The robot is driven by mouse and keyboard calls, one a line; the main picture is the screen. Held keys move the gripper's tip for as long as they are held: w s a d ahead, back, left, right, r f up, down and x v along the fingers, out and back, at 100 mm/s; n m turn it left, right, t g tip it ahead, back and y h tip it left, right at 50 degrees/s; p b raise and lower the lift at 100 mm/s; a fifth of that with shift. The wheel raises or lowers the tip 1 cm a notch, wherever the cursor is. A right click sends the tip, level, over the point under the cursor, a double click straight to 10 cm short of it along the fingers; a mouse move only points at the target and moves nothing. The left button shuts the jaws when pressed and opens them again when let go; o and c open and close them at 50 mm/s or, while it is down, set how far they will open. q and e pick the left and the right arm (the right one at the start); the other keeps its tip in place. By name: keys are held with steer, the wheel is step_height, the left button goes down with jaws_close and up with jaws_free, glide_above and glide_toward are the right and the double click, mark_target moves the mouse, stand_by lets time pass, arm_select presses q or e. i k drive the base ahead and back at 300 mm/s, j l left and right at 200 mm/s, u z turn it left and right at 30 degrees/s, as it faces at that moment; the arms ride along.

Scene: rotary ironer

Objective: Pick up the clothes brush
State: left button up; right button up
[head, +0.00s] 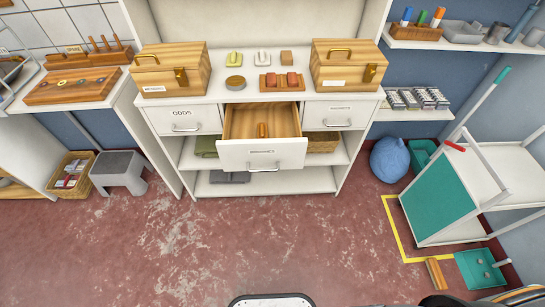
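A small brown wooden item (262,130), which looks like the clothes brush, lies in the open middle drawer (262,154) of the white cabinet. It is too small to make out bristles. The drawer is pulled out, and its front label is too small to read. Neither of my grippers shows in the head view.
Wooden boxes (170,70) (347,65) stand on the cabinet top (222,90), with small items between them. A grey stool (118,170) stands left. A teal-sided cart (440,200), wooden block (436,273) and teal dustpan (478,270) are right. The red floor (270,235) before the drawer is clear.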

mark_target(262, 128)
steer(key=u, duration=1.3)
steer(key=z, duration=1.3)
steer(key=i+j, duration=0.1)
steer(key=j, duration=0.35)
steer(key=i+j, duration=0.1)
steer(key=j, duration=0.4)
steer(key=i+j+z, duration=0.1)
steer(key=j, duration=0.35)
steer(key=i+j, duration=0.1)
steer(key=j, duration=0.4)
